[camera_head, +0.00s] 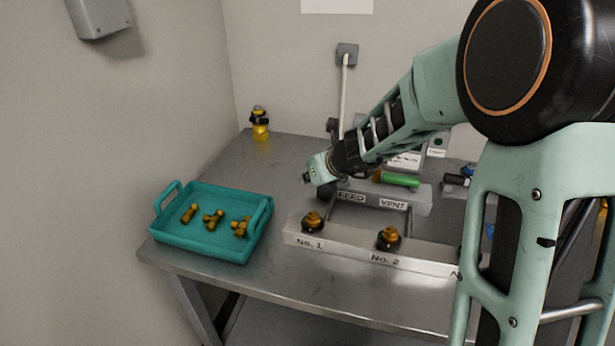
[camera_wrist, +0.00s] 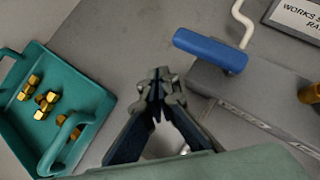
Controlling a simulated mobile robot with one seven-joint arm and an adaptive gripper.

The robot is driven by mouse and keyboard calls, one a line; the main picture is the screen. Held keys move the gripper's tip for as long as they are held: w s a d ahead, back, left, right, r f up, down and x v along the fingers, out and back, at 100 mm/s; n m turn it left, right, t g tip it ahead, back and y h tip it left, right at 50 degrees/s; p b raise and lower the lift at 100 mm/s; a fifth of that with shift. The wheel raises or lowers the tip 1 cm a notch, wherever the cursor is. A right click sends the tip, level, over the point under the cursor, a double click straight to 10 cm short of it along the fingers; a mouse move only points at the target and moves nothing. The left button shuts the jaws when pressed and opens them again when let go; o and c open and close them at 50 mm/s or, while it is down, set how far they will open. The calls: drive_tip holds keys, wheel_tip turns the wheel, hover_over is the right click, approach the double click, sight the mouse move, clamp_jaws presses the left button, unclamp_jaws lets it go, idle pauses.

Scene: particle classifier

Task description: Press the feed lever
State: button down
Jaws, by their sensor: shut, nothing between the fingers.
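The FEED label (camera_head: 350,197) sits on the front of a grey block on the bench in the head view. My gripper (camera_head: 307,178) is at the block's left end, shut and empty, and hides the spot just behind that label. In the wrist view a blue lever handle (camera_wrist: 210,50) sticks out from the block's end, beside and apart from my gripper (camera_wrist: 157,92). A green lever handle (camera_head: 400,180) lies on the block above the VENT label (camera_head: 393,204).
A teal tray (camera_head: 202,247) with brass fittings (camera_head: 213,219) stands at the bench's left front. A pale rail (camera_head: 345,249) with brass-topped knobs (camera_head: 388,238) runs along the front. A yellow-and-black bottle (camera_head: 260,125) stands at the back left. The bench between tray and bottle is clear.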

drive_tip(key=shift+s, duration=0.3)
drive_tip(key=s+a+r+p, duration=0.1)
drive_tip(key=s+r+p, duration=0.3)
drive_tip(key=s+r, duration=0.3)
drive_tip(key=shift+a, duration=0.2)
